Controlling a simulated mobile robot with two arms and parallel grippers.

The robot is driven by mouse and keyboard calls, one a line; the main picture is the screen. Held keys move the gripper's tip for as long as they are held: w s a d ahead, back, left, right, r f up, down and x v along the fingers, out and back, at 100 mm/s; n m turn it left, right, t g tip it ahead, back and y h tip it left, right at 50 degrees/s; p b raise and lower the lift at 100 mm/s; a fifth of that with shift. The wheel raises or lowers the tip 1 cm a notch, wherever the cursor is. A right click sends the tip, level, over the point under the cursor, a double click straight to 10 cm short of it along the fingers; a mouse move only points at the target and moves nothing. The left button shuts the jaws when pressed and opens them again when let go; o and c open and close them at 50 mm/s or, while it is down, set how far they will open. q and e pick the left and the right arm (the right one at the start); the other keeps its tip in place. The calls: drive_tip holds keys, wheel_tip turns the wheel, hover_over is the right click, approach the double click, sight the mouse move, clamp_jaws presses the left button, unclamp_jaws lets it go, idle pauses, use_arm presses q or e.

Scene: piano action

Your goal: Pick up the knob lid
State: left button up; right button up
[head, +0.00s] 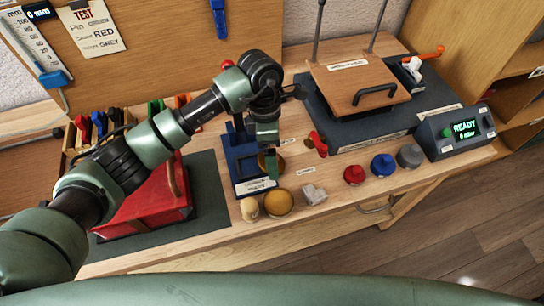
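No label marks a knob lid. A round yellow piece (278,203) and a small cream knob-shaped piece (249,208) sit side by side at the bench's front edge. Red (354,174), blue (383,164) and grey (410,156) round knob-like pieces stand in a row to the right. My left gripper (269,168) points down over the blue stand (240,165), behind the yellow piece. It partly hides a brass-coloured round part (276,161) there. Its finger gap does not show clearly. My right gripper is out of view.
A press with a wooden top plate (352,82) and black handle stands at the back right. A control box (456,131) reads READY. A red box (140,210) sits on a dark mat under my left arm. A pale small block (314,194) lies near the front edge.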

use_arm(q)
drive_tip(key=shift+s+f, duration=0.1)
drive_tip(key=shift+f, duration=0.45)
drive_tip(key=c, duration=1.4)
drive_tip(key=shift+r, duration=0.15)
